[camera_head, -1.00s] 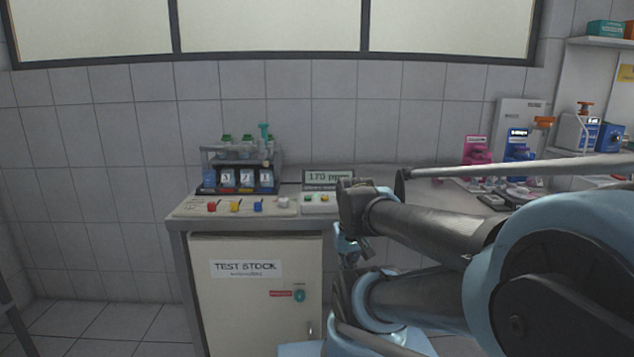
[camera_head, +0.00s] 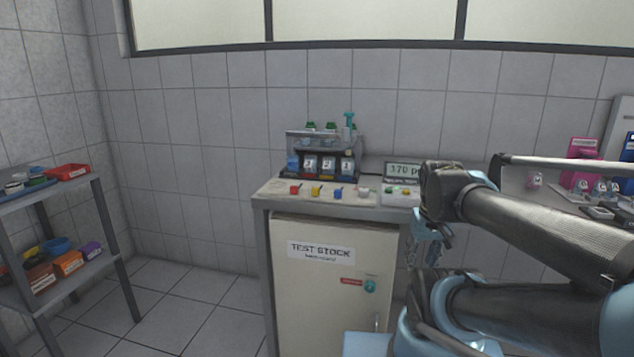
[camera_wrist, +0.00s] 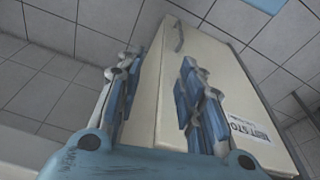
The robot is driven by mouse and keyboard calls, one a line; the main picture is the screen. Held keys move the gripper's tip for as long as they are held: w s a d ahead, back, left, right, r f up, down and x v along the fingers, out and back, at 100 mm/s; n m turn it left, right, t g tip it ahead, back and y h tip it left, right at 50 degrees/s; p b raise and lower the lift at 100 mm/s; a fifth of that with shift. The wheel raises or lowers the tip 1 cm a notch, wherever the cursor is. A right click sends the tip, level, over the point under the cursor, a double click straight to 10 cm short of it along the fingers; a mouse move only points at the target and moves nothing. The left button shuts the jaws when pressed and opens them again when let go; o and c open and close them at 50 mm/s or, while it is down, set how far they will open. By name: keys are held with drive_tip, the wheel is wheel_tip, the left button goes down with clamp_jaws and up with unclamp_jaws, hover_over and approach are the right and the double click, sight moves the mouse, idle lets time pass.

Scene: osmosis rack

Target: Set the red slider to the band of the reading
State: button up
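The red slider (camera_head: 295,189) is the leftmost of a row of small coloured knobs along the front of the bench top. The yellow slider (camera_head: 316,190), the blue slider (camera_head: 338,192) and a white knob (camera_head: 364,192) stand to its right. The display (camera_head: 403,170) shows 170, its right end covered by my arm. My gripper shows in the wrist view (camera_wrist: 160,100) with its two blue-padded fingers apart and nothing between them. In the head view it is low in front of the bench, right of the cabinet, mostly hidden by my arm.
The white TEST STOCK cabinet (camera_head: 325,285) is under the bench. A rack with bottles (camera_head: 320,150) stands behind the sliders. A grey shelf (camera_head: 60,280) with trays and boxes is at the left. Pink and blue devices are at the far right. Floor between shelf and cabinet is clear.

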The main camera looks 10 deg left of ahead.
drive_tip(key=w+a+r+n, duration=0.4)
drive_tip(key=w+a+r, duration=0.25)
drive_tip(key=r, duration=0.35)
wheel_tip(320, 180, up, 20)
drive_tip(key=f+n+g, duration=0.1)
drive_tip(key=n+g, duration=0.1)
drive_tip(key=n, duration=1)
hover_over(294, 190)
drive_tip(key=w, duration=0.1)
wheel_tip(294, 190, down, 17)
drive_tip(key=shift+a+r, duration=0.1)
